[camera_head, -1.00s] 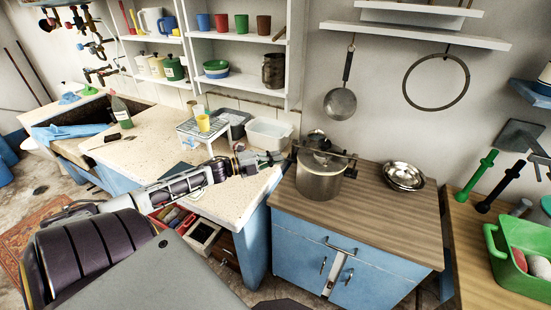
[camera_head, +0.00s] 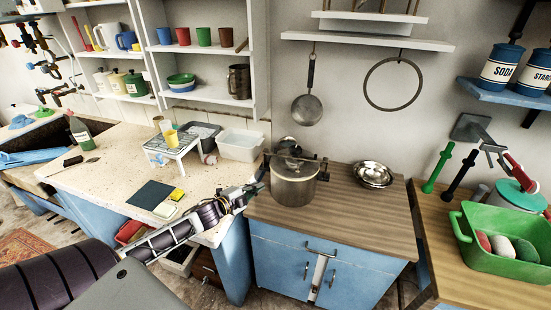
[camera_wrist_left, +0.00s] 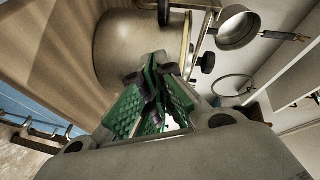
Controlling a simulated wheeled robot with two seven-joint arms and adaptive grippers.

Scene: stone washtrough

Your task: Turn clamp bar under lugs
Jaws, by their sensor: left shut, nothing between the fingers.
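A metal pot (camera_head: 294,190) stands on the wooden top of the blue cabinet. Its lid (camera_head: 292,166) carries a dark clamp bar (camera_head: 309,157), which runs across the top with its ends past the rim. How the bar sits against the lugs is too small to tell. My left gripper (camera_head: 256,187) is shut and empty, just left of the pot and below the bar's level. In the left wrist view the green-padded fingers (camera_wrist_left: 156,72) are close in front of the pot's side (camera_wrist_left: 125,45), and a black knob (camera_wrist_left: 208,62) shows near the rim. My right gripper is out of view.
Metal bowls (camera_head: 373,174) stand right of the pot. A white basin (camera_head: 240,145) is on the stone counter to the left. The front of the wooden top (camera_head: 350,222) is clear.

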